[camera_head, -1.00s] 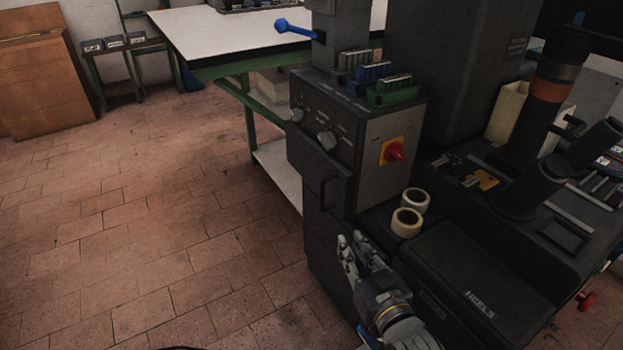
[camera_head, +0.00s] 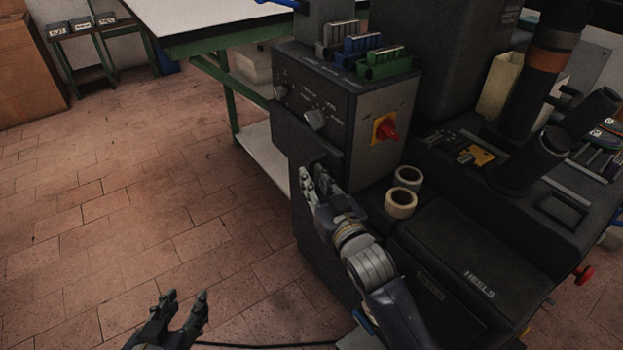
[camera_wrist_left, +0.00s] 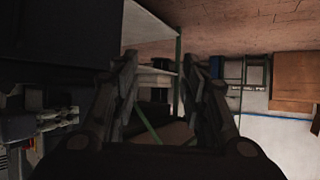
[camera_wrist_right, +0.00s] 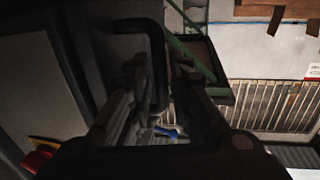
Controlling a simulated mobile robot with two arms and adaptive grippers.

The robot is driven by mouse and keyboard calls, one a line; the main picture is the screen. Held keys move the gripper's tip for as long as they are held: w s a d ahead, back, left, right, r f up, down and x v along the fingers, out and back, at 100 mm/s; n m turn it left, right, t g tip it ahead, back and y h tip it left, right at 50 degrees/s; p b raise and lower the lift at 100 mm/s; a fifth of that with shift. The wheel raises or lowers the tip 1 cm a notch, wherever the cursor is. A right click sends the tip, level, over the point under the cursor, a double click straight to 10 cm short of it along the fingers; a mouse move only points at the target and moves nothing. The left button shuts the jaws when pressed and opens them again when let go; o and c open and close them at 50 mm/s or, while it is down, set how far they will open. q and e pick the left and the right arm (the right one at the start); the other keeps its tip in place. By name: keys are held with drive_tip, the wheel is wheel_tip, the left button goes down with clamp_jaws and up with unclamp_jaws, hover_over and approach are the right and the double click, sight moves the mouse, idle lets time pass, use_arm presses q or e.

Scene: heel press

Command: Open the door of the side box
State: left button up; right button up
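The side box (camera_head: 318,145) is the dark compartment under the knob panel on the machine's left side. Its door looks shut. My right gripper (camera_head: 313,178) is in front of the door and hides its handle in the head view. In the right wrist view, the dark bent handle (camera_wrist_right: 156,45) reaches in between the fingers of my right gripper (camera_wrist_right: 160,70). These fingers are apart; contact with the handle cannot be made out. My left gripper (camera_head: 187,308) is open and empty over the floor at bottom left, and its spread fingers also show in the left wrist view (camera_wrist_left: 163,75).
Two tape rolls (camera_head: 402,200) lie on the machine's ledge right of my right gripper, beside the HEELS box (camera_head: 470,265). A red switch (camera_head: 385,130) is above. A green-framed table (camera_head: 200,30) stands behind. The tiled floor (camera_head: 130,210) at left is clear.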

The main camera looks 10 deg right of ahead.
use_arm(q)
drive_tip(key=shift+w+d+r+t+h, duration=0.2)
drive_tip(key=shift+w+r+t+h, duration=0.1)
drive_tip(key=shift+w+r+t, duration=0.3)
use_arm(e)
drive_tip(key=shift+w+a, duration=0.15)
drive_tip(key=shift+w, duration=0.55)
use_arm(q)
drive_tip(key=shift+s, duration=0.1)
use_arm(e)
clamp_jaws()
